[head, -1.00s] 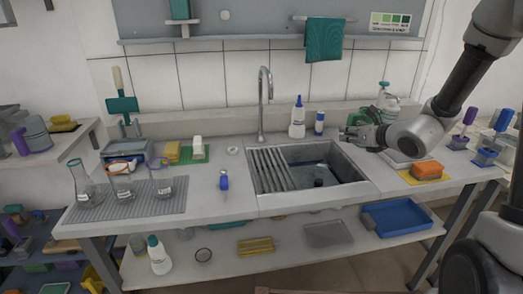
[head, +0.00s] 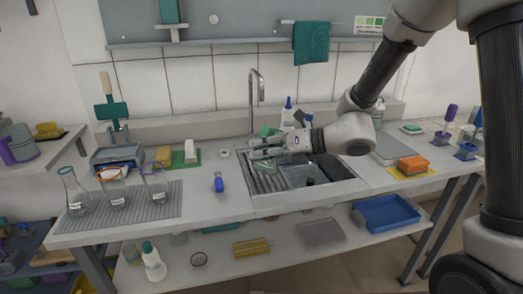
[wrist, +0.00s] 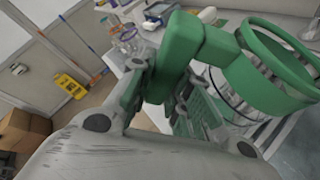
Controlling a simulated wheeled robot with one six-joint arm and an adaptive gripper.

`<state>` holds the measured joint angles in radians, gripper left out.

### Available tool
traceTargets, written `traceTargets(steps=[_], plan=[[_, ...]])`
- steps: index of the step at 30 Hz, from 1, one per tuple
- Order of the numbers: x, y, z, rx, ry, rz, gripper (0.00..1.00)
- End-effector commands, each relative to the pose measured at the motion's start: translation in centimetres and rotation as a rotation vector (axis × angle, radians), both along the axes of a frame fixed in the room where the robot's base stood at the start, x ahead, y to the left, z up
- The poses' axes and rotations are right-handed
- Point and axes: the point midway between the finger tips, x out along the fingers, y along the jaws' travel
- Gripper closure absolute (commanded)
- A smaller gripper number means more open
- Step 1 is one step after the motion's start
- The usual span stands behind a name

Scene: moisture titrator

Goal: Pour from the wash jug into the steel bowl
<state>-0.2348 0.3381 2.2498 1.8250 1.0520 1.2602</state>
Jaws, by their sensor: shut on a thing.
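My gripper (head: 262,150) is shut on the green handle of the wash jug (wrist: 185,62). The jug's round green rim shows at the upper right of the wrist view, and its wall looks clear. In the head view, only green bits of the jug (head: 268,131) show behind my gripper. The steel bowl seems to be the sink basin (head: 335,172), set in the bench with a ribbed drainer on its left. My gripper and the jug are above the left part of the sink. I cannot tell how full the jug is.
A tall curved tap (head: 253,95) stands behind the sink. A white bottle (head: 287,112) stands at the back. Several glass flasks (head: 115,190) stand on a grey mat at the left. An orange sponge (head: 413,165) lies right of the sink.

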Motion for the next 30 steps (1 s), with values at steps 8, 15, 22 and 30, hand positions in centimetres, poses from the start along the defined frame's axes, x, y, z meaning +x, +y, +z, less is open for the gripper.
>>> traceTargets(steps=[8, 15, 22, 30], plan=[[0.0, 0.0, -1.7, 0.135, 0.247, -0.002, 1.00], [0.0, 0.0, -4.0, 0.133, 0.244, -0.001, 1.00], [1.1, -0.6, -2.1, 0.215, 0.382, -0.002, 1.00], [1.5, -0.8, -1.2, 0.255, 0.459, -0.002, 1.00]])
